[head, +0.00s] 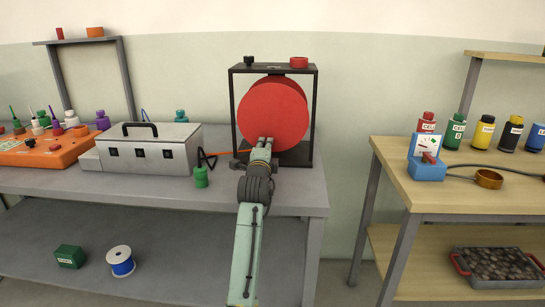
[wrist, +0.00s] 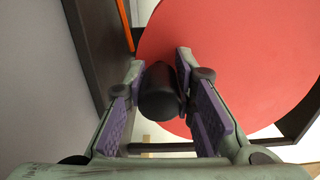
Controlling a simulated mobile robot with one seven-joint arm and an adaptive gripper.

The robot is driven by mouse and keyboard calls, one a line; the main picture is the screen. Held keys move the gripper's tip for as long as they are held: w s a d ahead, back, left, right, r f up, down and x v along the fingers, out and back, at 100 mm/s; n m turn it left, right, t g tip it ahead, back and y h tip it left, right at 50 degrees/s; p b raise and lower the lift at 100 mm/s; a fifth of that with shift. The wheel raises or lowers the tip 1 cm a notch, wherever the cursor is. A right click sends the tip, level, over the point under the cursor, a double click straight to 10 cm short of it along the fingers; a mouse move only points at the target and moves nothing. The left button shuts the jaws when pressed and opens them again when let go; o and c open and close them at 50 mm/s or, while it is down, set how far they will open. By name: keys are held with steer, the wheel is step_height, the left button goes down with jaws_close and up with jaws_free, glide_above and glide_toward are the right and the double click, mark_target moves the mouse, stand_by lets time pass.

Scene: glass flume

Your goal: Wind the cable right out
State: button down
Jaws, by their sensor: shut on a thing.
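The cable reel is a large red disc (head: 272,108) standing upright in a black frame (head: 315,90) on the grey bench. An orange cable (head: 228,152) runs left from the reel, low down, towards a thin black bracket beside a grey box. My gripper (head: 264,142) is in front of the lower left part of the disc. In the wrist view my gripper (wrist: 161,66) is shut on a black handle (wrist: 160,92) that stands out from the disc. The fingers hide the handle in the head view. The orange cable also shows at the top left of the wrist view (wrist: 125,22).
A grey metal box (head: 160,152) and a green bottle (head: 201,177) stand left of the reel on the grey bench (head: 285,193). A wooden table (head: 450,190) with a blue meter (head: 428,168) and several bottles is at the right, across a gap.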

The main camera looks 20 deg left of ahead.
mark_target(245, 118)
steer(key=a+m, duration=0.1)
steer(key=a+m+b, duration=0.1)
steer(key=a+r+m, duration=0.1)
steer(key=shift+s+m+b, duration=0.35)
steer(key=shift+s+m, duration=0.05)
steer(key=a+r+m, duration=0.1)
steer(key=r+m, duration=0.1)
steer(key=m, duration=0.1)
steer(key=shift+s+a+m+b, duration=0.3)
steer(key=shift+a, duration=0.1)
steer(key=r+m, duration=0.1)
steer(key=a+r+m, duration=0.1)
steer(key=m, duration=0.1)
steer(key=r+m+p, duration=0.1)
steer(key=shift+s+a+r, duration=0.15)
steer(key=shift+s+a, duration=0.05)
steer(key=shift+a, duration=0.05)
steer(key=shift+a+r+m+p, duration=0.1)
steer(key=shift+r+m+p, duration=0.5)
steer(key=shift+m, duration=0.35)
steer(key=shift+r+m+p, duration=0.55)
steer(key=shift+m, duration=0.4)
steer(key=shift+r, duration=0.1)
steer(key=c, duration=1.3)
jaws_free()
steer(key=shift+c, duration=0.2)
steer(key=v, duration=1.2)
